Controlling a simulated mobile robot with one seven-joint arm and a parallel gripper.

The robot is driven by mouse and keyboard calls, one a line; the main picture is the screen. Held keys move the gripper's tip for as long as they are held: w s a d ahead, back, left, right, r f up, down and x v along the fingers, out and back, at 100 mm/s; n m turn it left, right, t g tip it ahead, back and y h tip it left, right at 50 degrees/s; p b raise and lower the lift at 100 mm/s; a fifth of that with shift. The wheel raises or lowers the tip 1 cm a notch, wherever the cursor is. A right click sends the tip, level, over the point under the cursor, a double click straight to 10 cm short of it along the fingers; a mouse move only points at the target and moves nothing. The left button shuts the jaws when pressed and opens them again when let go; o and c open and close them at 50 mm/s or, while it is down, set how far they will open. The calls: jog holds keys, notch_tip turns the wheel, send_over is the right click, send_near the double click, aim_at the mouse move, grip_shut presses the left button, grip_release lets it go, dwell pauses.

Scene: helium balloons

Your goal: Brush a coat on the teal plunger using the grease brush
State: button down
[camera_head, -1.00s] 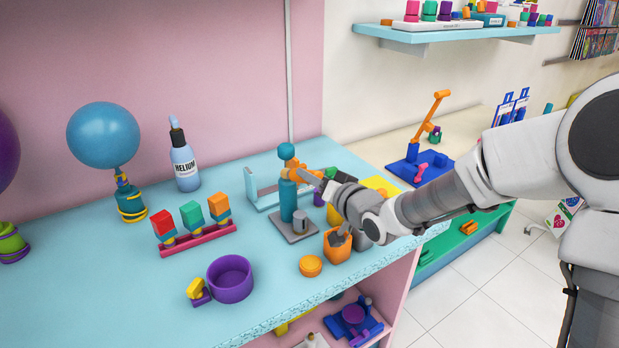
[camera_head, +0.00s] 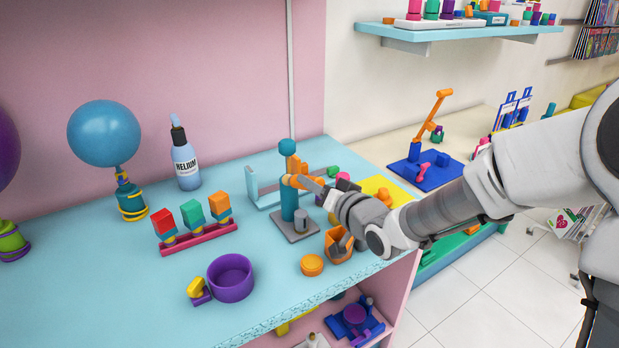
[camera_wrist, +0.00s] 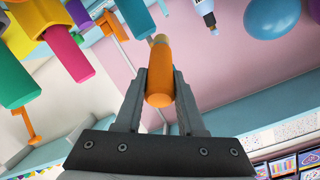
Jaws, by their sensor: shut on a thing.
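The teal plunger (camera_head: 288,203) stands upright on a grey base on the counter, with a round teal knob (camera_head: 287,147) at its top. My gripper (camera_head: 312,184) is just right of the plunger's upper part. It is shut on the orange handle of the grease brush (camera_head: 295,181), whose head is at the plunger's shaft. In the wrist view the orange handle (camera_wrist: 159,80) sits between my two fingers, and its tan tip is by the end of a teal cylinder (camera_wrist: 136,17). I cannot tell whether the bristles touch it.
An orange cup (camera_head: 338,246) and an orange round piece (camera_head: 312,265) stand in front of the plunger. A purple bowl (camera_head: 231,278), a rack with three coloured blocks (camera_head: 198,238) and a helium bottle (camera_head: 185,160) are to the left. The counter's front left is clear.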

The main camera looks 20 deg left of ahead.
jog(key=shift+f+p+v, duration=0.15)
jog(key=shift+p+v, duration=0.05)
jog(key=shift+v, duration=0.7)
jog(key=shift+f+p+v, duration=0.2)
jog(key=shift+v, duration=0.7)
jog(key=shift+f+p+v, duration=0.15)
jog(key=shift+p+v, duration=0.05)
jog(key=shift+v, duration=0.7)
